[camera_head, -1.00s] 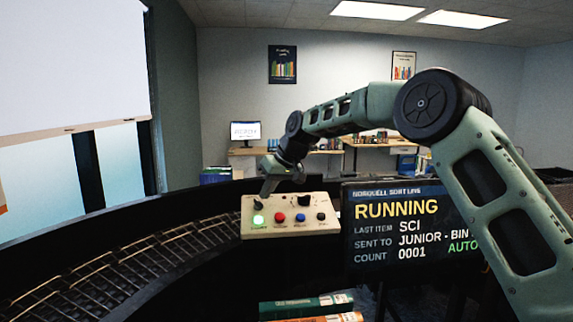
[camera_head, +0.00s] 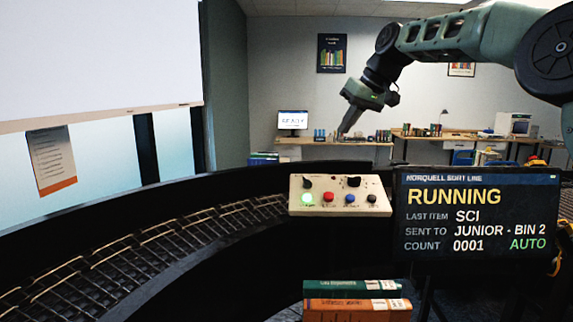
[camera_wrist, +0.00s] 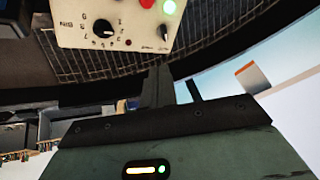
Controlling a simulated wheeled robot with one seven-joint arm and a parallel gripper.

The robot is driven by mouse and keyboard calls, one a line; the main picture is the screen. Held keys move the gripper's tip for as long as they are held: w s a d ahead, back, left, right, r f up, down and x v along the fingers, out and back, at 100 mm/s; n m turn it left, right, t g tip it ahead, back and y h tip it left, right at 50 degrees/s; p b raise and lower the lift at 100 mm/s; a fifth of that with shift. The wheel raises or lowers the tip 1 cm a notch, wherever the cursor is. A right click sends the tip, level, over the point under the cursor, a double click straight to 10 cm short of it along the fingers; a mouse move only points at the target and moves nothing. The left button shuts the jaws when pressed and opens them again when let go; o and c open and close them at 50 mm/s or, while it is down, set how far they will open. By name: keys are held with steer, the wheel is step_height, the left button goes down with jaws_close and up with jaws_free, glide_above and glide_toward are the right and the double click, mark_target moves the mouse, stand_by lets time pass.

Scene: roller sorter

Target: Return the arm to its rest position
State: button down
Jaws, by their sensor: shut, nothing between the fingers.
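My gripper (camera_head: 346,127) is in the air above and behind the control panel (camera_head: 340,206), apart from it, with its fingers pointing down. It is shut and empty. In the wrist view its dark fingers (camera_wrist: 159,85) are together, and the panel (camera_wrist: 83,42) shows beyond them at the top left. The panel has a lit green button (camera_head: 307,199), a red, a blue and a black button, and two dark knobs. My arm is raised and bent, reaching in from the right of the head view.
A display (camera_head: 480,262) right of the panel reads RUNNING, count 0001, AUTO. A curved roller conveyor (camera_head: 120,255) runs along the left. Stacked books (camera_head: 357,305) lie at the front. Desks (camera_head: 430,134) stand at the back wall. The air around my gripper looks clear.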

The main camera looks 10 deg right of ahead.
steer(key=s+a+f+n+g+h+b, duration=0.1)
steer(key=s+a+f+g, duration=0.1)
steer(key=s+a+f, duration=0.7)
steer(key=s+a+f+n+g+b, duration=0.1)
steer(key=s+a+f, duration=0.4)
steer(key=s+a, duration=0.4)
steer(key=s+d+f+h, duration=0.1)
steer(key=s+d+f, duration=0.1)
steer(key=s+f, duration=0.3)
steer(key=s+d+f+n+g+h+b, duration=0.1)
steer(key=s+f, duration=0.4)
steer(key=s, duration=0.8)
steer(key=s+d+f, duration=0.2)
steer(key=s+f, duration=0.4)
steer(key=s, duration=0.4)
steer(key=shift+d+g+h+b, duration=0.3)
steer(key=shift+d+h, duration=0.1)
